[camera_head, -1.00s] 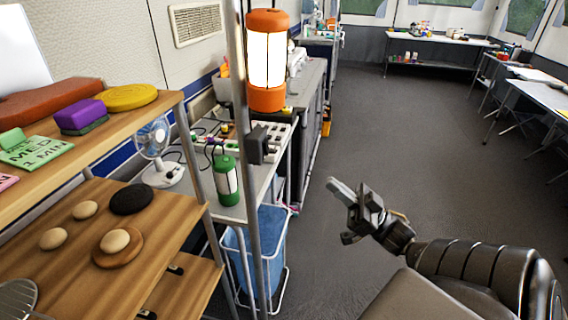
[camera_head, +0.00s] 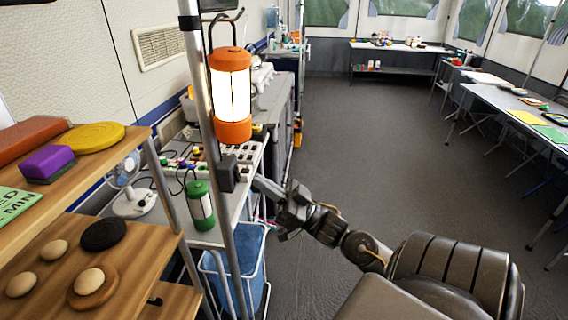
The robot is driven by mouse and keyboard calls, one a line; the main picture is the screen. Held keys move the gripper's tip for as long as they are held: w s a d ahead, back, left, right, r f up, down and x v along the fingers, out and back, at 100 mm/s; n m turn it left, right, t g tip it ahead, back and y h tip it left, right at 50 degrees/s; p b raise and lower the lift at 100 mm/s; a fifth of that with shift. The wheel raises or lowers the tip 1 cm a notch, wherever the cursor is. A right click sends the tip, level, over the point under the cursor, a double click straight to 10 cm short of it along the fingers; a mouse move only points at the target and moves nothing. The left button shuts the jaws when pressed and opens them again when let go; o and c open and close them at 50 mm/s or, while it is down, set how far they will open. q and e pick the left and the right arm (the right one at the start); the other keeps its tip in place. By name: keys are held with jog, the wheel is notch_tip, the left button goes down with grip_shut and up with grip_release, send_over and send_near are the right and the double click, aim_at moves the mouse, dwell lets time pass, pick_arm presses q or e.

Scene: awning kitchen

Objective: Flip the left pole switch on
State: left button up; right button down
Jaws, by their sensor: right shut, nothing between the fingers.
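A dark box-shaped switch (camera_head: 228,174) is fixed to the grey metal pole (camera_head: 211,125) at the left, just below the lit orange lantern. Its lever position is too small to tell. My right gripper (camera_head: 264,188) is shut and empty. Its fingertips point left towards the switch and appear in the picture just right of it, with a small gap between. How far apart they are in depth I cannot tell. My left gripper is not in view.
The orange lantern (camera_head: 231,95) hangs by the pole. Behind are a green lantern (camera_head: 200,206), a small fan (camera_head: 134,200) and power strips on a shelf. A blue bin (camera_head: 250,262) stands below. A wooden shelf (camera_head: 135,262) fills the left. The floor (camera_head: 400,170) is open.

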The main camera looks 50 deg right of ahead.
jog(key=shift+w+a, duration=0.45)
jog(key=shift+w, duration=0.25)
jog(key=shift+w+a+f, duration=0.1)
jog(key=shift+w, duration=0.05)
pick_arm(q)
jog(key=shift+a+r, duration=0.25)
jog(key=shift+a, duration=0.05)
pick_arm(e)
jog(key=shift+w+a+f+t+y+b, duration=0.15)
jog(key=shift+w+a+t+y+b, duration=0.1)
jog(key=shift+w+t+y+b, duration=0.1)
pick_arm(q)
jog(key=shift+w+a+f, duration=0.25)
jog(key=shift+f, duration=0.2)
